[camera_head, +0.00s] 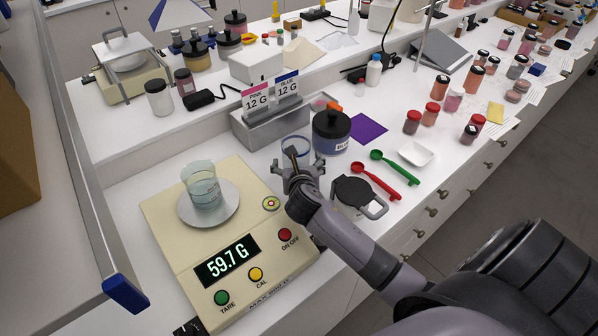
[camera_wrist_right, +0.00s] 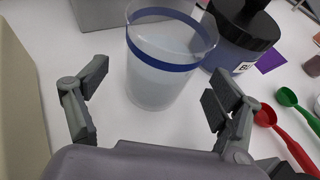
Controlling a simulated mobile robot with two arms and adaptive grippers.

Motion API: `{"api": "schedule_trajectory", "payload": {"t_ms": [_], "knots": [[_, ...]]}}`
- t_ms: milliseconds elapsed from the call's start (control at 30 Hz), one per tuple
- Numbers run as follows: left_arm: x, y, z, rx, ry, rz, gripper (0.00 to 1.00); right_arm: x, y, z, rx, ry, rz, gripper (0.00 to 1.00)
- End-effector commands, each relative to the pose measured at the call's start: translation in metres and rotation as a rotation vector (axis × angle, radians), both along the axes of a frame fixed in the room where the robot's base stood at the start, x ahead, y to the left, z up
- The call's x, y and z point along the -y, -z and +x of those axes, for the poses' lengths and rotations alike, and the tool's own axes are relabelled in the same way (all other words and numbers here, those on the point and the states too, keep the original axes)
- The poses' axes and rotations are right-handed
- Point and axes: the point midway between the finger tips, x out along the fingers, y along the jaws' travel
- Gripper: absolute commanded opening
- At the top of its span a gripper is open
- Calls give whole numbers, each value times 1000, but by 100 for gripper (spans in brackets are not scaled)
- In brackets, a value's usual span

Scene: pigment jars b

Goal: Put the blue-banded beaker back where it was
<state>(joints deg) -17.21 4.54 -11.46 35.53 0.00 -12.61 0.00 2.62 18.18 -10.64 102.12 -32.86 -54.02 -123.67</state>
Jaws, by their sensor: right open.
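The blue-banded beaker (camera_wrist_right: 165,85) is clear and stands upright on the white bench in the wrist view. In the head view, only its blue rim band (camera_head: 295,137) shows clearly, behind my right gripper (camera_head: 299,165). The right gripper (camera_wrist_right: 158,92) is open, with one finger to each side of the beaker; I see gaps between the fingers and the glass. My left gripper is not in view.
A black-lidded blue jar (camera_head: 331,132) stands close right of the beaker. A grey block (camera_head: 248,133) with PINK and BLUE 12 G signs is behind. Red (camera_head: 375,180) and green (camera_head: 395,167) spoons, a black lid-like object (camera_head: 357,195) and a white dish (camera_head: 416,154) lie to the right.

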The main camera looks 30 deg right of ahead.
Motion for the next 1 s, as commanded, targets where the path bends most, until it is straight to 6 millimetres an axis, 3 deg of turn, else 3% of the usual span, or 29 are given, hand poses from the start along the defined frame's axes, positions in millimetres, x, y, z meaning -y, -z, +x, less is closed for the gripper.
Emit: {"api": "schedule_trajectory", "payload": {"t_ms": [200, 400, 1000], "knots": [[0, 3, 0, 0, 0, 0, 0, -21, -17, -36, 2, -1, 1, 86], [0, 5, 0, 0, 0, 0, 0, -33, -27, -58, 0, -1, 0, 86], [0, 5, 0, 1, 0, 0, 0, -36, -31, -65, 0, 1, 0, 86]]}}
